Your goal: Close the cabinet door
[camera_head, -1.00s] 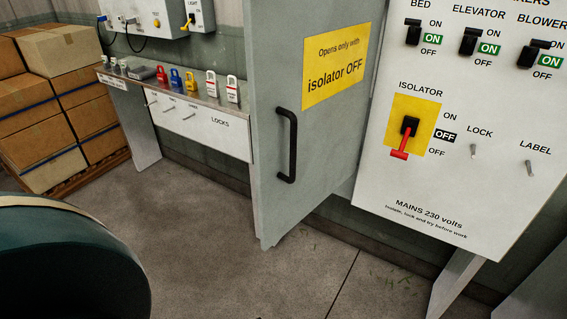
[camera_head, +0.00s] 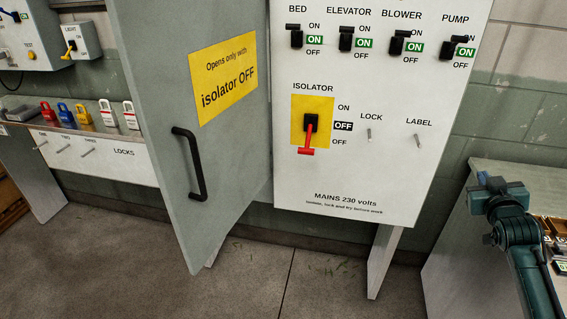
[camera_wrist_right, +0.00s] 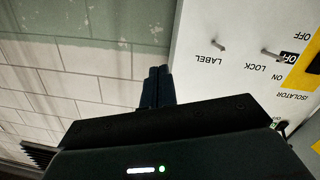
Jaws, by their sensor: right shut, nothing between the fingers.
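The grey cabinet door (camera_head: 157,110) stands open in the head view, swung out to the left of the white switch panel (camera_head: 290,180). It has a black handle (camera_head: 190,163) and a yellow sign reading "isolator OFF". The isolator's red lever (camera_head: 308,140) points down, beside the OFF label. My right gripper (camera_head: 484,180) is at the right of the head view, right of the panel and well apart from the door. In the right wrist view its fingers (camera_wrist_right: 157,75) are together and empty, near the panel's LABEL edge. My left gripper is not in view.
A shelf with coloured padlocks (camera_head: 82,114) is left of the door. A table (camera_head: 475,215) with small items stands at the right, behind my right arm. A panel leg (camera_head: 384,260) reaches the floor.

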